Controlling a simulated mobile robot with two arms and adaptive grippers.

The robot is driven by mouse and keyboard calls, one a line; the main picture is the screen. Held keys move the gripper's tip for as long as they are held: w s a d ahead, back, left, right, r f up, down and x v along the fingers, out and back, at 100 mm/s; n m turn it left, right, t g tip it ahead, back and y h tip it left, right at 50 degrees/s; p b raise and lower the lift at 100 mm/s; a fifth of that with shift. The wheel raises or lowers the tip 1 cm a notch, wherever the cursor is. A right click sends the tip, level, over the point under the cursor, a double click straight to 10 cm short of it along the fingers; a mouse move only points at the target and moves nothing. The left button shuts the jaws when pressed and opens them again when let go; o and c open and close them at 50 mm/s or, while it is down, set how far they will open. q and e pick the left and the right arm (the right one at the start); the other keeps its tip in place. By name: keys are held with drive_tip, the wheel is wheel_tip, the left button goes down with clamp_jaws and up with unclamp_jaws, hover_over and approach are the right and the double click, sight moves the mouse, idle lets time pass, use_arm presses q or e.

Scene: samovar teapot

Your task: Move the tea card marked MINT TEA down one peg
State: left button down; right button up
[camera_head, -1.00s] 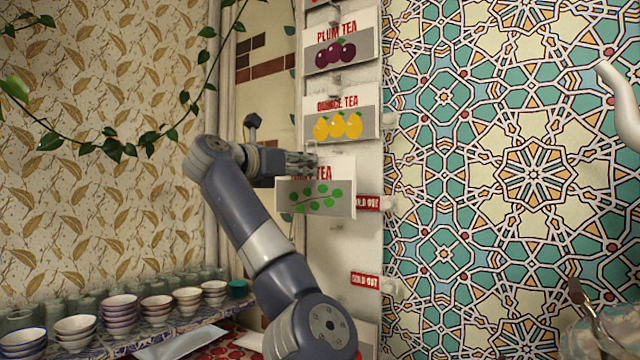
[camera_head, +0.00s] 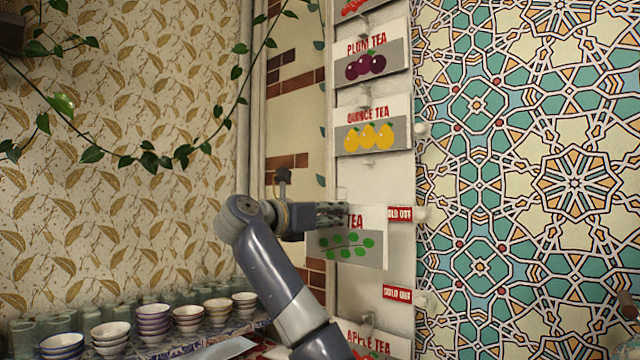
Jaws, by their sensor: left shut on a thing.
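The tea card with green mint leaves (camera_head: 347,246) hangs in front of the white board; only "TEA" of its title shows, the rest hidden behind my left gripper. My left gripper (camera_head: 338,213) comes in from the left and is shut on the card's upper left part. The card is close to the board, roughly upright. The white peg board (camera_head: 372,185) runs up and down, with a red SOLD OUT sign (camera_head: 398,214) right of the card and another SOLD OUT sign (camera_head: 397,294) lower down. My right gripper is not in view.
The plum tea card (camera_head: 372,63) and quince tea card (camera_head: 372,132) hang above; the apple tea card (camera_head: 372,343) hangs below. Stacked bowls (camera_head: 153,319) stand on a shelf at the lower left. Ivy (camera_head: 148,160) hangs at the left.

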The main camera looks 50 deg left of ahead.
sight(341, 260)
use_arm(q)
drive_tip(key=f, duration=0.3)
drive_tip(key=w+f+p, duration=0.1)
drive_tip(key=f, duration=0.2)
drive_tip(key=w+f+p, duration=0.1)
drive_tip(key=f, duration=0.2)
drive_tip(key=shift+w+a+f, duration=0.2)
drive_tip(key=shift+w, duration=0.05)
drive_tip(key=shift+f, duration=0.6)
drive_tip(key=shift+w+a+f, duration=0.1)
drive_tip(key=shift+w, duration=1)
drive_tip(key=shift+w+a+f, duration=0.1)
drive_tip(key=shift+w, duration=1)
drive_tip(key=w, duration=0.2)
drive_tip(key=w+f+p, duration=0.1)
drive_tip(key=shift+w+a+f, duration=0.1)
drive_tip(key=shift+w+a, duration=0.1)
drive_tip(key=shift+w, duration=0.2)
drive_tip(key=c, duration=1.4)
unclamp_jaws()
drive_tip(key=shift+o, duration=0.2)
